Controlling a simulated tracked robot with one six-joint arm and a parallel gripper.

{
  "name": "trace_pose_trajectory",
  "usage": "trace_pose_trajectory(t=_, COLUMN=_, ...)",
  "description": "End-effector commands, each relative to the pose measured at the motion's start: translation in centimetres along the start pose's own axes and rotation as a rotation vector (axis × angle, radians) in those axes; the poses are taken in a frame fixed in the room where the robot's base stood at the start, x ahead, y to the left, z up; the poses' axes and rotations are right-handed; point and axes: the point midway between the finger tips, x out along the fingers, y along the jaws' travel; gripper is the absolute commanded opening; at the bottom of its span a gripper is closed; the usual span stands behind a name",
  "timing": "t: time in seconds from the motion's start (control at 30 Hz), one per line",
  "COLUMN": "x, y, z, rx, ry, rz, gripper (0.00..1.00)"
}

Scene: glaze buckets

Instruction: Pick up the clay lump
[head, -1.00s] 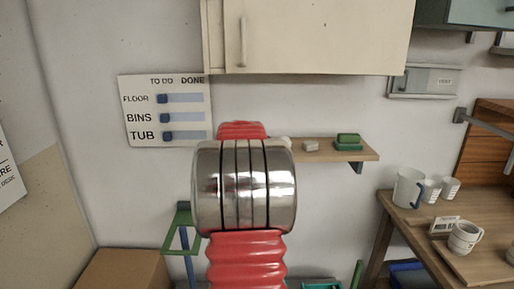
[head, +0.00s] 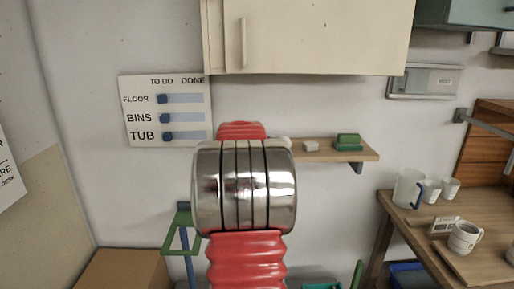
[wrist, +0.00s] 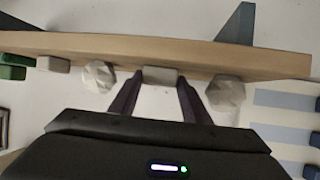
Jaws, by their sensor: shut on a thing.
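My gripper (wrist: 160,78) has its two dark fingers on either side of a small grey block (wrist: 160,77) at the front of the wooden shelf (wrist: 125,46) in the wrist view. It is shut on this block, which looks close to or on the shelf; I cannot tell if it is lifted. Pale faceted lumps lie apart from the fingers, one to the left (wrist: 98,76) and one to the right (wrist: 226,92). The pictures do not make clear which piece is the clay lump. In the head view my red and silver arm hides the gripper and the held block.
Another grey block (head: 311,146) and a green item (head: 348,142) sit on the shelf's right part. A cream cabinet (head: 310,35) hangs above. A chore board (head: 165,110) is on the wall at left. A table (head: 405,225) with cups stands at right.

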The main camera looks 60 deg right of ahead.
Motion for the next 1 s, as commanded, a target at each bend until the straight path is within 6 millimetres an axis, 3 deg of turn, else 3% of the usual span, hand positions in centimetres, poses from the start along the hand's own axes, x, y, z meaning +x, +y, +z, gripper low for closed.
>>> trace_pose_trajectory(t=0.47, x=-0.6, y=0.0, z=-1.4, rx=0.002, ry=0.003, rz=0.002, gripper=0.2)
trace_pose_trajectory(t=1.0, x=-3.6, y=0.0, z=-7.6, rx=0.002, ry=0.004, rz=0.0, gripper=0.2)
